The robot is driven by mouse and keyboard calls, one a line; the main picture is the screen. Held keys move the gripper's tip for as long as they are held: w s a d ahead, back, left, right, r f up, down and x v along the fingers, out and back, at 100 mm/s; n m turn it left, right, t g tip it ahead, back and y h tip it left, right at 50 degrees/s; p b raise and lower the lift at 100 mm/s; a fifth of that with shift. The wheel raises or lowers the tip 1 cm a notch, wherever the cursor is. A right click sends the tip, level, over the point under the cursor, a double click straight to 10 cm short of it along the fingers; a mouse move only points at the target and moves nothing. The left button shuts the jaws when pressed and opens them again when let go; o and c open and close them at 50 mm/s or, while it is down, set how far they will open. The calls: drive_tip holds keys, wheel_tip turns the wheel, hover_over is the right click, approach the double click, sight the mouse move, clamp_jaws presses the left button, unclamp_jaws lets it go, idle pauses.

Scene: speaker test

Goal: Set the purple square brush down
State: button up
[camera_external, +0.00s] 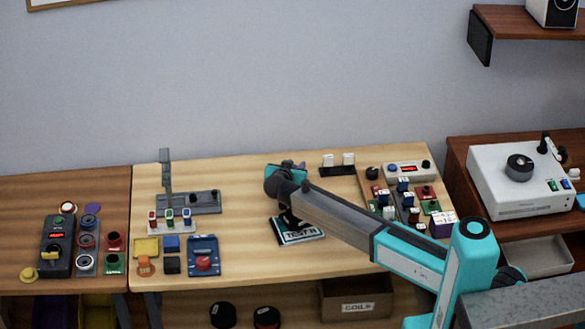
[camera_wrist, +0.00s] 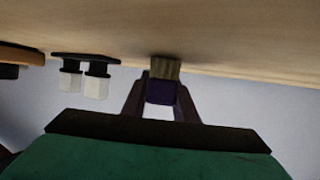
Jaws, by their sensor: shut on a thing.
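The purple square brush (camera_wrist: 161,92) is between the fingers of my gripper (camera_wrist: 161,100) in the wrist view. Its purple body sits in the jaws, and its tan bristles (camera_wrist: 165,68) point away from me toward the wooden tabletop. The bristles look close to the wood; I cannot tell whether they touch it. In the external view my gripper (camera_external: 291,217) points down near a dark pad with white lettering (camera_external: 298,232) on the light wooden table (camera_external: 245,250). The brush cannot be made out there, behind or under my arm.
A black holder with two white blocks (camera_external: 338,165) stands at the back; it also shows in the wrist view (camera_wrist: 85,68). Small switches and devices (camera_external: 405,195) crowd the right side. A grey stand (camera_external: 188,201) and several parts are left. Bare wood lies between.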

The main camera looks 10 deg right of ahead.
drive_tip(key=shift+f, duration=0.15)
drive_tip(key=o, duration=1.1)
drive_tip(key=shift+c, duration=0.2)
drive_tip(key=shift+r, duration=0.2)
drive_tip(key=shift+s+a, duration=0.1)
drive_tip(key=shift+s, duration=0.2)
drive_tip(key=shift+b+v, duration=0.65)
drive_tip(key=shift+v, duration=0.45)
wheel_tip(320, 180, up, 5)
drive_tip(key=shift+r+b, duration=0.2)
drive_tip(key=shift+b, duration=0.2)
drive_tip(key=shift+r, duration=0.95)
